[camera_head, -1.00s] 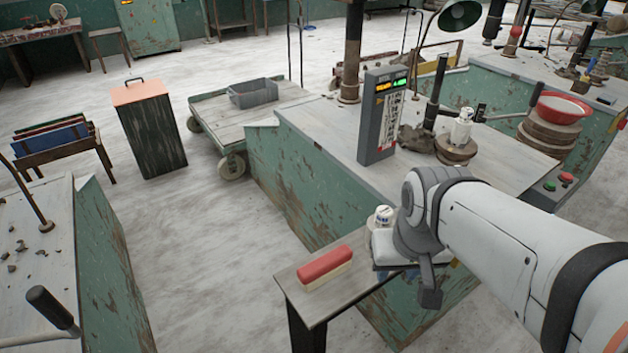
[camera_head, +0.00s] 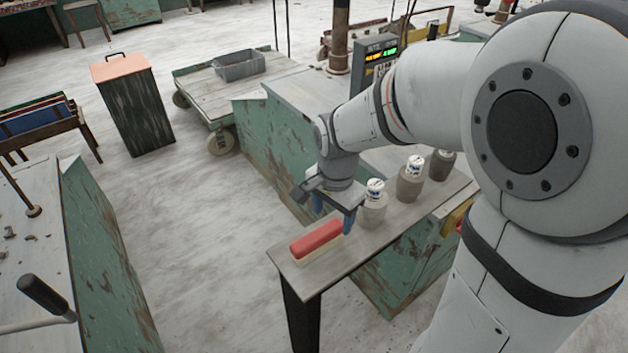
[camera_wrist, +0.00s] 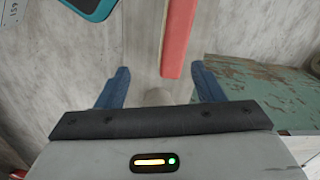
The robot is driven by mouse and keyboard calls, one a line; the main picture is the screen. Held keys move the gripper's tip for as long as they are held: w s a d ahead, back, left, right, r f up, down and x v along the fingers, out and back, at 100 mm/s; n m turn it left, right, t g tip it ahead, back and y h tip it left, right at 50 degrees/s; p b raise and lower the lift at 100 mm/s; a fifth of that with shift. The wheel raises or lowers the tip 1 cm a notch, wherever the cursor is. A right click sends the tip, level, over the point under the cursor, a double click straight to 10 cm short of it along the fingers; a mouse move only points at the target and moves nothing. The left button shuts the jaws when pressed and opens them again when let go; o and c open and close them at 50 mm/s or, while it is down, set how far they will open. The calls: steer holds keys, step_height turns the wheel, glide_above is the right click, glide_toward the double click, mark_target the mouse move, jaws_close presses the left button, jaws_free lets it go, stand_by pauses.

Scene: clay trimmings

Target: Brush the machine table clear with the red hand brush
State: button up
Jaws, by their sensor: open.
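The red hand brush (camera_head: 318,240), with a pale bristle side below, lies on the front end of a narrow grey shelf (camera_head: 300,276). My gripper (camera_head: 334,211) is open and empty, pointing down just behind the brush. In the wrist view the red brush (camera_wrist: 178,38) lies ahead of my gripper (camera_wrist: 160,72), right of the middle between the blue fingers, and nothing is gripped. A machine table (camera_head: 45,262) at the left edge carries several dark clay trimmings (camera_head: 28,237); part of it is out of view.
Several grey pots with white tops (camera_head: 374,208) stand on the shelf close to my gripper's right. A black lever (camera_head: 45,297) and a thin post (camera_head: 30,208) rise at the left machine table. An orange-lidded bin (camera_head: 135,110) and a cart (camera_head: 212,92) stand behind. The floor between is clear.

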mark_target(318, 234)
steer(key=a+f, duration=0.1)
steer(key=w+a+f+m, duration=0.1)
steer(key=a+f+m, duration=0.1)
steer(key=shift+w+a+f+g, duration=0.1)
steer(key=shift+w+g, duration=0.2)
steer(key=shift+w, duration=0.1)
steer(key=f, duration=0.7)
steer(key=shift+s+f, duration=0.2)
steer(key=shift+f, duration=0.15)
steer(key=shift+c, duration=0.2)
steer(key=c, duration=1.1)
